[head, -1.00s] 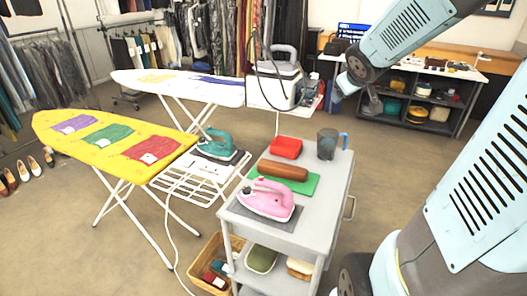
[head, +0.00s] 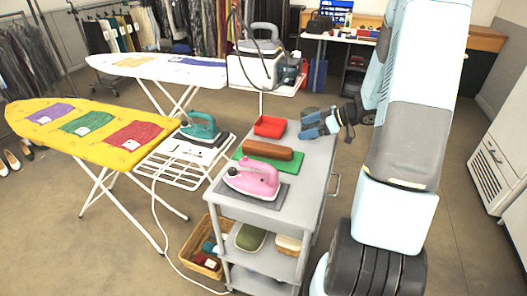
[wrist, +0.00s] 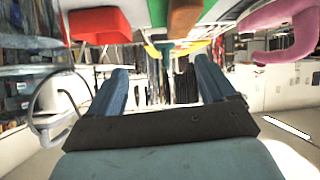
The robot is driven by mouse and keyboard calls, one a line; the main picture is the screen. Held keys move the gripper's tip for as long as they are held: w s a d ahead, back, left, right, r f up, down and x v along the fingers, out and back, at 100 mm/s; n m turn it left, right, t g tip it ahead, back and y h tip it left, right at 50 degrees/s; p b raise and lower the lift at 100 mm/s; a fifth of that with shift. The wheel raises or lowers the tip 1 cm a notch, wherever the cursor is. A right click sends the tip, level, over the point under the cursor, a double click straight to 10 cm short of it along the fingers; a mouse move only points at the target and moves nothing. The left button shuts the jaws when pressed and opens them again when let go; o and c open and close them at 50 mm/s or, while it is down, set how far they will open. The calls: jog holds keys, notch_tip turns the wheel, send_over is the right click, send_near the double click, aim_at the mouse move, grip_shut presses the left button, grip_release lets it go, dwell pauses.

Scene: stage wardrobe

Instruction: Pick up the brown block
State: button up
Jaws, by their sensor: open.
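The brown block (head: 268,150) is a long rounded bar lying on a green mat (head: 294,163) on top of the grey trolley, between a red tray (head: 269,126) and a pink iron (head: 252,178). In the wrist view, which is upside down, the block (wrist: 184,18) shows end-on near the top edge, beyond my fingers. My gripper (head: 304,127) is open and empty, with blue fingers. It is above the trolley's right side, to the right of the block and apart from it. Both fingers (wrist: 163,78) show spread apart in the wrist view.
A dark mug (head: 308,112) stands right behind my gripper, partly hidden by it. The grey trolley (head: 289,196) has lower shelves with things on them. A teal iron (head: 200,127) rests left on a white rack beside the yellow ironing board (head: 95,129). The floor to the right is open.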

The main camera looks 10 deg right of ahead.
jog(key=s+f+g+y, duration=0.1)
jog(key=s+f, duration=0.1)
send_near(268, 146)
jog(key=shift+y, duration=0.3)
jog(key=x, duration=0.8)
jog(key=shift+d+f, duration=0.15)
jog(key=shift+f, duration=0.15)
jog(key=c, duration=1.4)
